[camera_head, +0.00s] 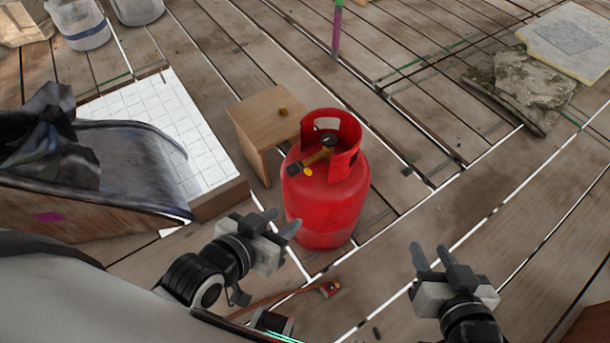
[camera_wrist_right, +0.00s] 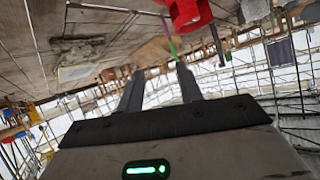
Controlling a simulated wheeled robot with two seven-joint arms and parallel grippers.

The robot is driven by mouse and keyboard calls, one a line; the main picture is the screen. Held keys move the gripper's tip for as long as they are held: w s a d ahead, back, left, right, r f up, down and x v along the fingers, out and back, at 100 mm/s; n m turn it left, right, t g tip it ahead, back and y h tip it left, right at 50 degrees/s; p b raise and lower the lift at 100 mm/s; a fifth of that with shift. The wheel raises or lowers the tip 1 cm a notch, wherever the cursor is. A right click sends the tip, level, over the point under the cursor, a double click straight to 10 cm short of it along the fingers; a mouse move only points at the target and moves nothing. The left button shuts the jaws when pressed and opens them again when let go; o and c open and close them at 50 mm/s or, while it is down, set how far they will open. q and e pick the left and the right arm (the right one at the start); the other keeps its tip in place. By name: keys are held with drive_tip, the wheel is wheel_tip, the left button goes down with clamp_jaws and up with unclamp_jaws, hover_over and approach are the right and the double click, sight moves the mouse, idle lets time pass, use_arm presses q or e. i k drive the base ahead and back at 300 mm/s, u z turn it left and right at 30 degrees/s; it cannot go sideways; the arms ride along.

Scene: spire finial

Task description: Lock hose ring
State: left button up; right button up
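A red gas cylinder (camera_head: 318,205) stands upright on the plank floor in the head view. Inside its collar is a valve with brass and yellow parts (camera_head: 311,163). A thin orange-brown hose (camera_head: 278,300) lies low in front of it, ending at a small red and yellow fitting (camera_head: 330,289); I cannot make out a ring there. My left gripper (camera_head: 281,222) is open and empty, just left of the cylinder's lower body. My right gripper (camera_head: 431,256) is open and empty, to the cylinder's right. The right wrist view shows its spread fingers (camera_wrist_right: 158,88) and part of the cylinder (camera_wrist_right: 186,12).
A barrow-like tray (camera_head: 130,150) with dark bags is at left, near a white tiled panel (camera_head: 165,108). Stone slabs (camera_head: 525,85) lie far right.

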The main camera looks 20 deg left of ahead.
sight(308, 172)
drive_tip(key=z, duration=0.05)
drive_tip(key=k, duration=0.4)
drive_tip(key=u, duration=0.95)
drive_tip(key=i, duration=0.65)
drive_tip(key=z, duration=1.5)
